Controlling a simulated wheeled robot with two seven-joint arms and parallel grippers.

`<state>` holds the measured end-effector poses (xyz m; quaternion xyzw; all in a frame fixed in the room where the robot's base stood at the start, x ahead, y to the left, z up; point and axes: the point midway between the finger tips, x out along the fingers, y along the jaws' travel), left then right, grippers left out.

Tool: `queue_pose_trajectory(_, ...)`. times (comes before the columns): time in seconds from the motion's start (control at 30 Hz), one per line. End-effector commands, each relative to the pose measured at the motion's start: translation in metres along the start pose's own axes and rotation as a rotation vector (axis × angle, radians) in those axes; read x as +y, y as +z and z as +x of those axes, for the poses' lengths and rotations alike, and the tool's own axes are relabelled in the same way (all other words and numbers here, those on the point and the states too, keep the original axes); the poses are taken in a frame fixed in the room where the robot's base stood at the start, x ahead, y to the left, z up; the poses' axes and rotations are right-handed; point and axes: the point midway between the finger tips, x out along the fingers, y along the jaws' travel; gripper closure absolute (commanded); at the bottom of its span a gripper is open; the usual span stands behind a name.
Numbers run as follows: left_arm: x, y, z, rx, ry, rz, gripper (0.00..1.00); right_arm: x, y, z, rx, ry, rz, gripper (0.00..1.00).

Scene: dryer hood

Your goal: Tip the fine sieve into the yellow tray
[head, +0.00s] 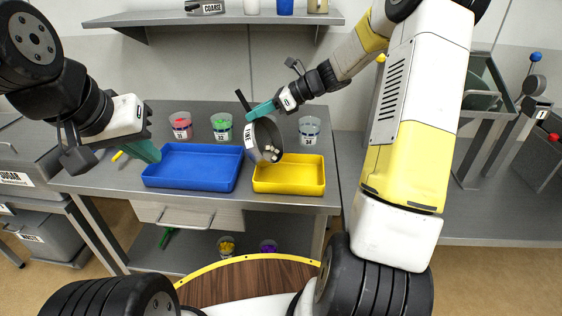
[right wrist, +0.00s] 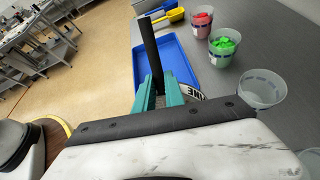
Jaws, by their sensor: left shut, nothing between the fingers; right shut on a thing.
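The fine sieve (head: 262,139), a dark round sieve with a white FINE label, is tilted steeply above the left part of the yellow tray (head: 303,186). Several small pale pieces show near its lower rim. My right gripper (head: 262,108) is shut on the sieve at its upper side; the dark handle sticks up beside the fingers. In the right wrist view the fingers (right wrist: 160,92) are closed on it, and only part of its label shows. The yellow tray looks empty where visible. My left gripper (head: 150,152) is shut and empty by the blue tray's left end.
The blue tray (head: 192,185) stands left of the yellow tray. Behind them are cups of red pieces (head: 181,127), green pieces (head: 222,127) and a clear, seemingly empty cup (head: 309,130). A shelf (head: 160,17) with a COARSE sieve hangs above. A grey hood (head: 484,100) stands right.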

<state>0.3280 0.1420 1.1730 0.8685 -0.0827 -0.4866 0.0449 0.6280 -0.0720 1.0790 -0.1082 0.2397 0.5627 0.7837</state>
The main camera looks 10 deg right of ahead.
Motion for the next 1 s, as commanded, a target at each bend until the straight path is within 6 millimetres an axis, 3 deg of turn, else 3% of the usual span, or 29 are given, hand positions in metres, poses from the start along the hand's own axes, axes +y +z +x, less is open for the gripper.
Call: queue_pose_trajectory(1.0,0.0,0.0,0.0,0.0,0.0,0.0,1.0,0.004,-0.002,-0.021,-0.129,-0.002,-0.026,1.0)
